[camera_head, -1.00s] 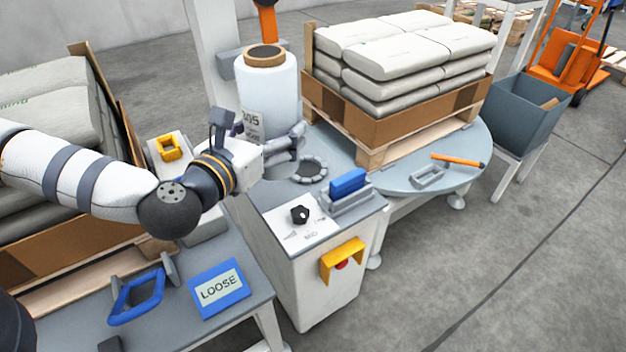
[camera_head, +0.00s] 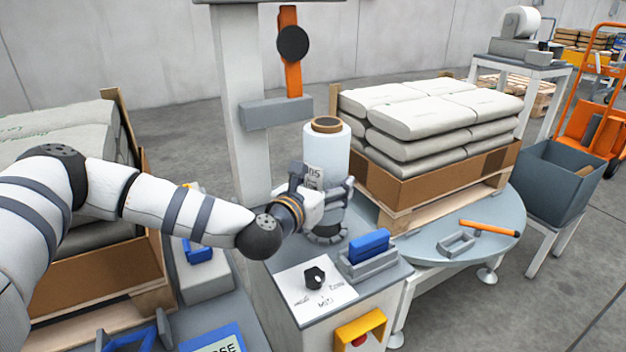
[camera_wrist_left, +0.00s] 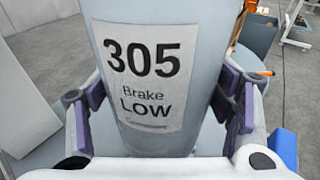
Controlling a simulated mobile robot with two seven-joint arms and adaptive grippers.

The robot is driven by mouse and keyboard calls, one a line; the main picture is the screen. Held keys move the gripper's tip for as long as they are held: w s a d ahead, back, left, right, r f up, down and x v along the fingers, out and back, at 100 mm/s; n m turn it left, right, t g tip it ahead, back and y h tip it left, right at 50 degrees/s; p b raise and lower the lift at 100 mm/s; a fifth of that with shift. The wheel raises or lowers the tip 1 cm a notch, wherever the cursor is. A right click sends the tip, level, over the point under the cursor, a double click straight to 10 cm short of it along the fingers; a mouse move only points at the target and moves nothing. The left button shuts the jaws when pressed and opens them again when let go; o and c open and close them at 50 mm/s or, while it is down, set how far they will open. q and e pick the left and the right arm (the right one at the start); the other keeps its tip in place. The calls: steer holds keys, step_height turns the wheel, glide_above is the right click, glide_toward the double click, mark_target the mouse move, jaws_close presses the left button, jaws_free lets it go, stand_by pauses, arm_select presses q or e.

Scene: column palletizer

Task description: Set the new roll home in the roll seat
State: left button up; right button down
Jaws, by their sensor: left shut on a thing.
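The new roll (camera_head: 326,148) is a pale upright cylinder with a brown core at its top. Its label reads "305 Brake LOW" in the left wrist view (camera_wrist_left: 145,75). My left gripper (camera_head: 325,198) is shut around the lower part of the roll; its purple-padded fingers lie on both sides in the left wrist view. The roll seat (camera_head: 325,237), a dark notched ring on the grey machine top, shows just below the roll. The gripper partly hides the roll's lower end, so I cannot tell whether it touches the seat. My right gripper is not in view.
A blue block in a grey holder (camera_head: 368,246) and a black knob (camera_head: 314,278) stand in front of the seat. A grey column (camera_head: 240,110) rises behind left. The turntable (camera_head: 480,240) with a loaded pallet (camera_head: 430,185) is close on the right.

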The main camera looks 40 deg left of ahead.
arm_select(q)
steer(key=shift+w+f, duration=0.1)
steer(key=shift+w, duration=0.15)
steer(key=f+b, duration=0.1)
steer(key=f, duration=0.2)
steer(key=shift+w+f, duration=0.2)
steer(key=shift+f, duration=0.1)
steer(key=o, duration=2)
steer(key=shift+s+f, duration=0.1)
steer(key=shift+s, duration=0.05)
steer(key=shift+c, duration=0.2)
